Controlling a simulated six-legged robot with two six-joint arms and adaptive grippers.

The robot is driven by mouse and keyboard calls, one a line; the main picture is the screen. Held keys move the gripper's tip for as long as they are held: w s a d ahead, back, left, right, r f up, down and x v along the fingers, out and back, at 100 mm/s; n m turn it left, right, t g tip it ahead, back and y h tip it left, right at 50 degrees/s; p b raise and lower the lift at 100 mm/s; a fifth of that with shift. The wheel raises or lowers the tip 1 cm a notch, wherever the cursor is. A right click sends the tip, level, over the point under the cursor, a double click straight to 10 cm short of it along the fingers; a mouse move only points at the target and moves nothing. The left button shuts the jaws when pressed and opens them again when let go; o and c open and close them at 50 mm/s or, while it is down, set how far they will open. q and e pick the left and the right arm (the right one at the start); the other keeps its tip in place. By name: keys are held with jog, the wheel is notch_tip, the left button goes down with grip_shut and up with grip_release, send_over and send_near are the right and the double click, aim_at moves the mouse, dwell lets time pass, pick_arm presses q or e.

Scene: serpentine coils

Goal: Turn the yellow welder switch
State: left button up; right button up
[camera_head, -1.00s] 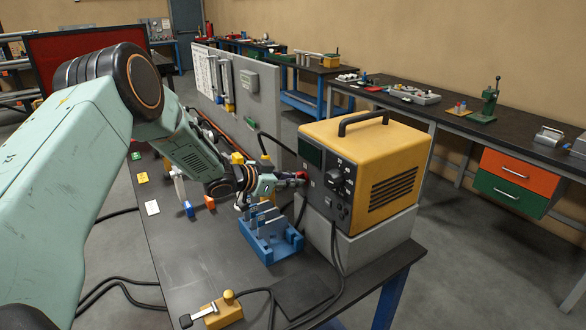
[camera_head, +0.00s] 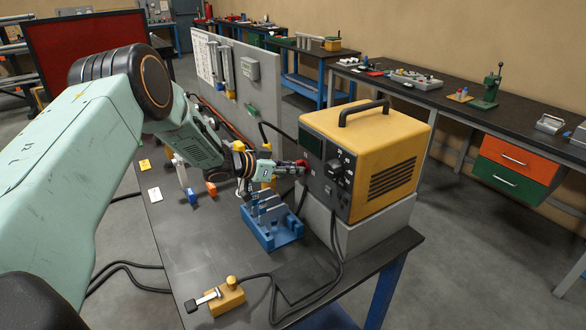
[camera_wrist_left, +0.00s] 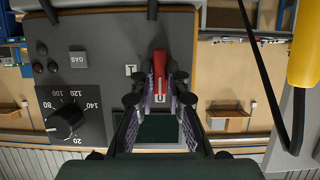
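The yellow welder (camera_head: 400,140) stands on a grey block at the table's right end. Its dark front panel faces left, towards my left arm. In the left wrist view the panel is close, upside down, with a red switch lever (camera_wrist_left: 160,66) beside "0" and "I"-like marks. My left gripper (camera_wrist_left: 161,88) has its two fingers on either side of the red lever, closed in and seemingly touching it. In the head view my left gripper (camera_head: 288,168) reaches the panel, with the red switch (camera_head: 301,163) at its tips. My right gripper is not in view.
A black numbered dial (camera_wrist_left: 66,117) lies beside the switch. A blue rack (camera_head: 272,236) stands just below my left gripper. A yellow block with a lever (camera_head: 222,297) and black cables lie at the table's front. Bare tabletop (camera_head: 185,240) lies left of the rack.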

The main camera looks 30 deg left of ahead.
pick_arm(q)
jog(key=o, duration=0.4)
jog(key=shift+s+r, duration=0.1)
jog(key=v, duration=1.2)
dwell(0.4)
jog(key=shift+s, duration=0.1)
